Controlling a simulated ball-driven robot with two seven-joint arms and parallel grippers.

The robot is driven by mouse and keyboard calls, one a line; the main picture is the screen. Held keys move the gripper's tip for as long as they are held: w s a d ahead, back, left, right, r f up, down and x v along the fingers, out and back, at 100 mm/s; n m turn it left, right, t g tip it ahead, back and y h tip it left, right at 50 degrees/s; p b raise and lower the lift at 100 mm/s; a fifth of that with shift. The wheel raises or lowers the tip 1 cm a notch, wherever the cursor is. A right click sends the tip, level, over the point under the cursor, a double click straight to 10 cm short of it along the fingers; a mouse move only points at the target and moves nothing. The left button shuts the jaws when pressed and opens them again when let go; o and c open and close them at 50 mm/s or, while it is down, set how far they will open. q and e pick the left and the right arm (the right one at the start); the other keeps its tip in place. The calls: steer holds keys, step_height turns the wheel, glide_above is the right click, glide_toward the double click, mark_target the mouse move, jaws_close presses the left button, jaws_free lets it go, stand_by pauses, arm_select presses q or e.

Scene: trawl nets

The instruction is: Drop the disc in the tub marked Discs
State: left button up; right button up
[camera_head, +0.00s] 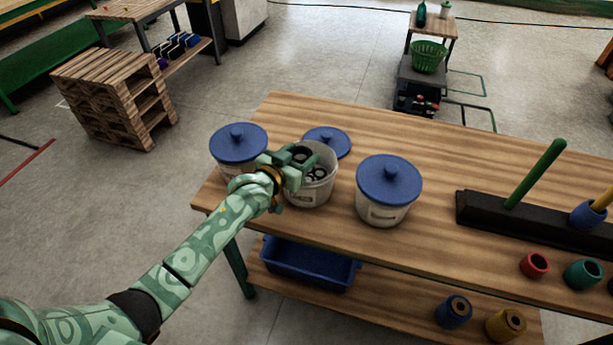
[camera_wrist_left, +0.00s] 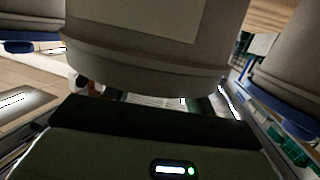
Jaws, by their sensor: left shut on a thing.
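An open white tub (camera_head: 310,190) stands on the wooden table between two lidded tubs, with dark ring-shaped things inside. Its label is too small to read. My left gripper (camera_head: 298,158) is over the tub's back-left rim, shut on a small dark thing that looks like the disc (camera_head: 303,153), mostly hidden by the fingers. In the left wrist view the open tub (camera_wrist_left: 150,70) appears upside down and large; the disc cannot be made out there. My right gripper is not in view.
Blue-lidded tubs stand at left (camera_head: 238,165) and right (camera_head: 385,207). A loose blue lid (camera_head: 330,138) lies behind the open tub. A black rack (camera_head: 485,212) with a green peg (camera_head: 535,175) and several coloured cylinders fill the right side. The table behind the right tub is clear.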

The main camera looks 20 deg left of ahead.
arm_select(q)
steer(key=o, duration=1.1)
steer(key=shift+c, duration=0.2)
steer(key=shift+s+a+r, duration=0.1)
steer(key=shift+s+r, duration=0.05)
steer(key=shift+s, duration=0.2)
steer(key=p+v, duration=0.5)
steer(key=v, duration=1)
steer(key=shift+s, duration=0.25)
